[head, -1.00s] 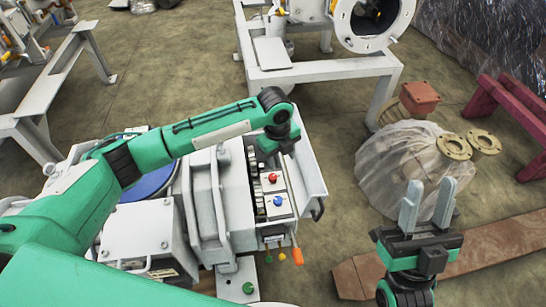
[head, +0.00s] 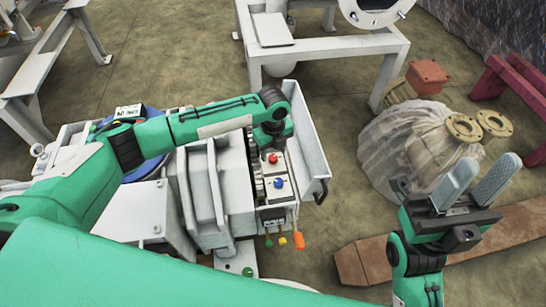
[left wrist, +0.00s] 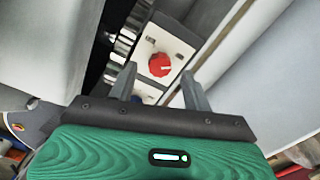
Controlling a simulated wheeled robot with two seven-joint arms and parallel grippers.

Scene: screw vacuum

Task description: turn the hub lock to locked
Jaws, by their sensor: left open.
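A white control panel (head: 290,205) on the machine carries a red knob (head: 273,158) and a blue knob (head: 279,183). The frames do not show which one is the hub lock. My left gripper (head: 272,145) points down just above the red knob; its fingertips are hard to make out in the head view. In the left wrist view my left gripper (left wrist: 158,72) is open, with the red knob (left wrist: 160,65) showing between its fingers. The red knob bears a short white mark. The blue knob is mostly hidden behind a finger there. My right gripper (head: 490,168) is open and empty, away from the machine.
A raised white side wall (head: 308,140) with a handle stands right of the panel. Small levers with coloured ends, one an orange handle (head: 299,241), hang at the panel's front. A wrapped dome (head: 405,150) stands on the floor behind my right gripper.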

